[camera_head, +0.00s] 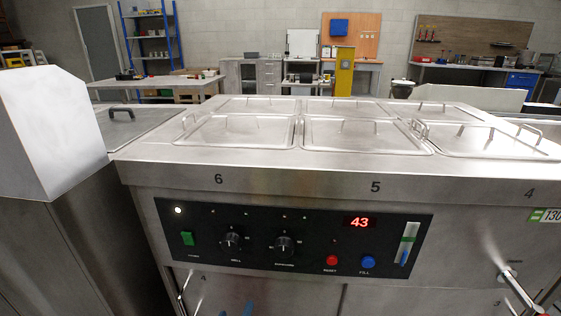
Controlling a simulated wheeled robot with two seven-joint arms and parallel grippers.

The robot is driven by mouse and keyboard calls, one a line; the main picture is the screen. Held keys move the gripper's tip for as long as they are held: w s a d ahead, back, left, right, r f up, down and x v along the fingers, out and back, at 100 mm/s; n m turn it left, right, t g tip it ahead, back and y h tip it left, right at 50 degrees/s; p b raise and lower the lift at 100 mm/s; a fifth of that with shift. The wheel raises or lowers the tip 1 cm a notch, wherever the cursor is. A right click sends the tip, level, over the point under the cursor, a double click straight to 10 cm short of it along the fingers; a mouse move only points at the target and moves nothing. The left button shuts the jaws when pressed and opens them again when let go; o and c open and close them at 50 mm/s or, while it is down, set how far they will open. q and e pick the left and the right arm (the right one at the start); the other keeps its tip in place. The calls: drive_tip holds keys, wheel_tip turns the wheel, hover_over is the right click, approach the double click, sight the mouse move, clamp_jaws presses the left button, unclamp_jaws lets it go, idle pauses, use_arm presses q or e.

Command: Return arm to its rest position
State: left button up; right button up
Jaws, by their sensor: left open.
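Two small blue tips at the bottom edge, left of centre, look like the fingertips of my left gripper (235,309). They are apart, with nothing seen between them. The rest of this gripper and its arm are cut off by the frame. The tips show below the black control panel (300,236), in front of the steel front of the catering unit (150,152). My right gripper is not in view.
The panel carries a green switch (188,239), two black knobs, a red button (331,260), a blue button (368,262) and a display reading 43. Lidded pans (240,131) fill the top. A metal lever (518,288) sticks out at lower right. A steel box (45,130) stands left.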

use_arm(q)
drive_tip(key=s+f+m+g, duration=0.2)
drive_tip(key=s+f+g, duration=0.2)
drive_tip(key=s+f, duration=0.55)
drive_tip(key=s+f+m+g, duration=0.2)
drive_tip(key=s+f+g, duration=0.3)
drive_tip(key=f, duration=0.7)
drive_tip(key=s+a+f+m+g, duration=0.1)
drive_tip(key=s+a+f, duration=0.15)
drive_tip(key=s, duration=0.45)
drive_tip(key=s+a+f+m+g+y, duration=0.1)
drive_tip(key=s+f+g, duration=0.15)
drive_tip(key=s, duration=0.45)
drive_tip(key=s+a+f+m+g, duration=0.1)
drive_tip(key=s+f+m, duration=0.15)
drive_tip(key=s, duration=0.45)
wheel_tip(320, 180, up, 16)
drive_tip(key=p, duration=1.7)
drive_tip(key=shift+s+a+r+n+y, duration=0.2)
drive_tip(key=shift+s+a+n+y, duration=0.1)
drive_tip(key=shift+s+a+n, duration=0.05)
